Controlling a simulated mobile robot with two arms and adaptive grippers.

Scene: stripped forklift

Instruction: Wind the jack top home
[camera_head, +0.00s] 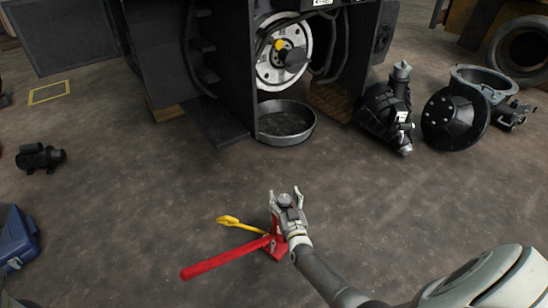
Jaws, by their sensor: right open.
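A red jack (229,258) stands on the floor in the lower middle, with a long red handle reaching to the lower left. Its round grey top (285,200) shows between the fingers of my right gripper (286,196). The gripper is open, with one finger on each side of the top. I cannot tell whether the fingers touch it. The gripper and wrist hide part of the jack's body. A yellow lever-like part (240,225) lies beside the jack's handle. My left gripper is not in view.
The stripped forklift (225,75) stands behind, with a round metal pan (286,122) under its opening. Dark machine parts (385,115) and a black hub (455,122) lie at right. A small black motor (40,157) and a blue case (17,240) are at left. Floor around the jack is clear.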

